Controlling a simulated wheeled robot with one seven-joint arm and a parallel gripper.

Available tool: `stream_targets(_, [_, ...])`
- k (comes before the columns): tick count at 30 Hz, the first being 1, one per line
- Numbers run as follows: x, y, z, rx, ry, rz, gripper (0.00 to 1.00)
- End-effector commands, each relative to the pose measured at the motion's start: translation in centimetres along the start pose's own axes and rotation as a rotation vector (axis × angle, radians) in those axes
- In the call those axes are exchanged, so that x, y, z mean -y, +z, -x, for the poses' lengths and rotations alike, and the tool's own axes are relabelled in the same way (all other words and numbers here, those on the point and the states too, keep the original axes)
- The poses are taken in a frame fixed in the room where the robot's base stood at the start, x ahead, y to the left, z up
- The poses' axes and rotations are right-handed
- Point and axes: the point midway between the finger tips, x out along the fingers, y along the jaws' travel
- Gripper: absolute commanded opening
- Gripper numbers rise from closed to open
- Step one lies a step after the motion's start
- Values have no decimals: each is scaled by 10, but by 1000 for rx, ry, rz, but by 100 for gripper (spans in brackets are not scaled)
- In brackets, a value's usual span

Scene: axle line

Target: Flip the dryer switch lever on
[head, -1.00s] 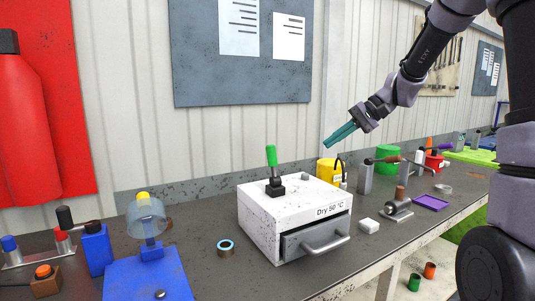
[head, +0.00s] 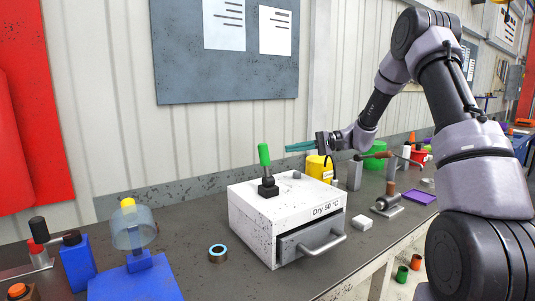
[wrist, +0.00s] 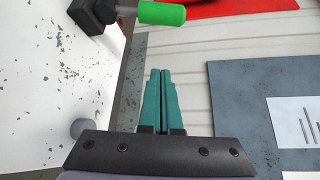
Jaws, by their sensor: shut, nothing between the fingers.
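The dryer (head: 255,212) is a speckled white box labelled "Dry 50 °C" on the bench. Its switch lever (head: 264,155) has a green handle on a black base (head: 268,188) on the dryer's top, and stands nearly upright with a slight lean to the left. My gripper (head: 287,148), with teal fingers, is shut and empty. It is to the right of the green handle at about its height, pointing left, with a gap between them. In the wrist view the shut fingers (wrist: 160,75) point toward the green handle (wrist: 161,13) at the top edge, apart from it.
A grey knob (head: 297,174) sits on the dryer's top. The dryer's drawer has a grey handle (head: 325,243). A yellow container (head: 318,168) stands behind the dryer, below my gripper. A teal-topped ring (head: 218,253) and a blue stand with a clear dome (head: 134,231) are to the left.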

Motion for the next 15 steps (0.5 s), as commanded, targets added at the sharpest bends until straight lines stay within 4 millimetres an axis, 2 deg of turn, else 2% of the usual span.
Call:
stream_targets(4, [0, 0, -4, 1, 1, 0, 0])
stream_targets(7, [0, 1, -15, 2, 2, 0, 0])
stream_targets(15, [-1, 2, -71, 5, 3, 0, 0])
